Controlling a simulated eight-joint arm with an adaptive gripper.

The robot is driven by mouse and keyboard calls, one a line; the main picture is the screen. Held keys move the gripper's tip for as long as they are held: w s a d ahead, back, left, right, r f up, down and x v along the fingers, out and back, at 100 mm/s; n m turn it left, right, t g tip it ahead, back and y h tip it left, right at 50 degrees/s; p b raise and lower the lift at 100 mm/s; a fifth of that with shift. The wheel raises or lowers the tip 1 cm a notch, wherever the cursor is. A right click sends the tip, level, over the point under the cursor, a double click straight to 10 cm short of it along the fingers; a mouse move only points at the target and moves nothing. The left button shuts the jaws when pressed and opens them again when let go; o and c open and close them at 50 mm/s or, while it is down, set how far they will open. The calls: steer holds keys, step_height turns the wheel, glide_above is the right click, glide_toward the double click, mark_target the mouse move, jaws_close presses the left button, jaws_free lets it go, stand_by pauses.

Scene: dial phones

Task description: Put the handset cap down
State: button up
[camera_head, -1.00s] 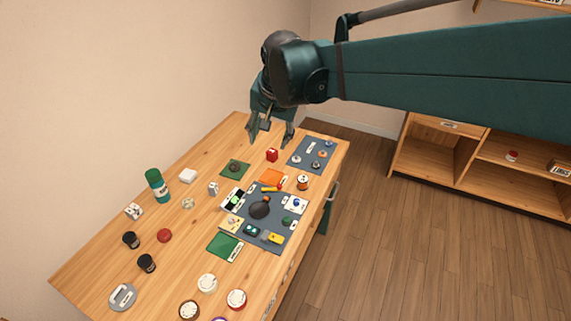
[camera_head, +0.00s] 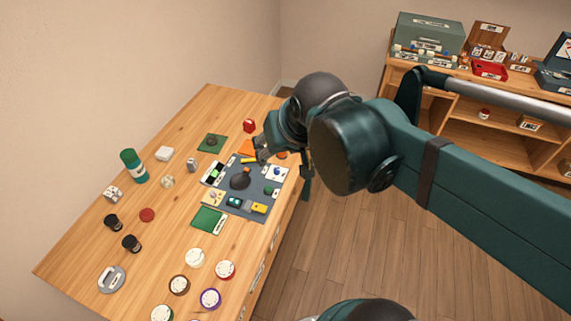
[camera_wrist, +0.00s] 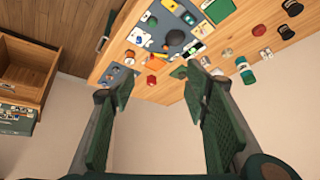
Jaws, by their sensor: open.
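My gripper (camera_head: 260,152) is at the far right part of the table in the head view, partly hidden by my own arm. In the wrist view my gripper (camera_wrist: 158,95) has its two green fingers wide apart with nothing between them. I cannot tell for sure which thing is the handset cap. A small dark round piece (camera_head: 211,142) lies on a green square mat (camera_head: 202,149) at the far side of the table, apart from the gripper. A grey work mat (camera_head: 232,206) holds a dark round piece (camera_head: 240,181) and several small parts.
A red block (camera_head: 249,126) stands behind the grey mat. A shelf (camera_head: 465,130) stands at the right.

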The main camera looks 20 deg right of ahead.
steer(key=shift+n+t, duration=0.3)
steer(key=shift+n, duration=0.4)
steer(key=s+f, duration=0.1)
steer(key=s, duration=0.1)
steer(key=s+f, duration=0.1)
steer(key=shift+s+d+f, duration=0.1)
steer(key=shift+s+d, duration=0.1)
steer(key=shift+s, duration=0.2)
